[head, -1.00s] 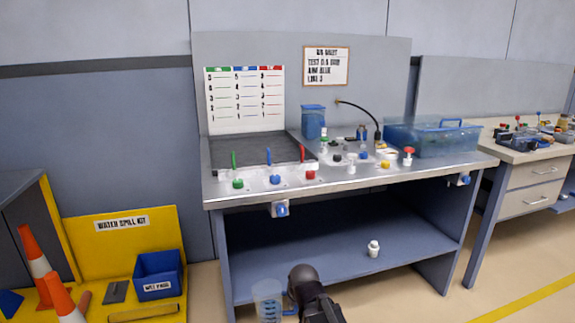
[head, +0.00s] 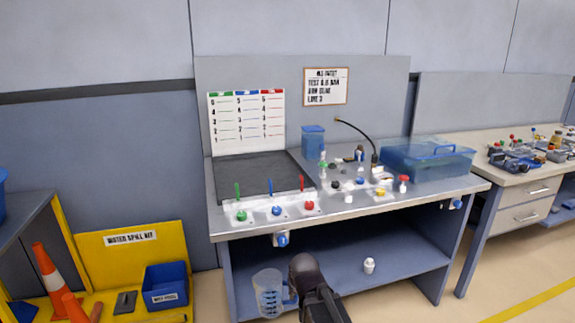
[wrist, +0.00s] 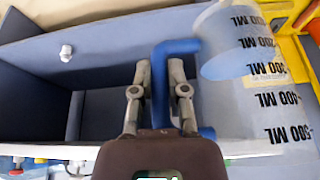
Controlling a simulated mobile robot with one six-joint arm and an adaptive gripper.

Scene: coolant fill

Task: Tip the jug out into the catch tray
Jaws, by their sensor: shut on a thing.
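The clear measuring jug (head: 268,296) has a blue handle and black ML marks. It hangs roughly upright in front of the bench, below the worktop edge. My gripper (head: 294,292) is to its right, shut on the handle. In the wrist view the handle (wrist: 180,48) passes between the fingers of my gripper (wrist: 160,72), and the jug body (wrist: 245,110) is at the right. A dark grey, flat tray-like area (head: 250,167), which may be the catch tray, lies on the worktop below the wall chart, apart from the jug.
Green, blue and red levers and knobs (head: 276,210) line the worktop's front. A blue container (head: 313,141), a hose (head: 360,132) and a lidded clear-blue box (head: 428,160) stand further right. Cones and a yellow spill kit (head: 130,255) are left.

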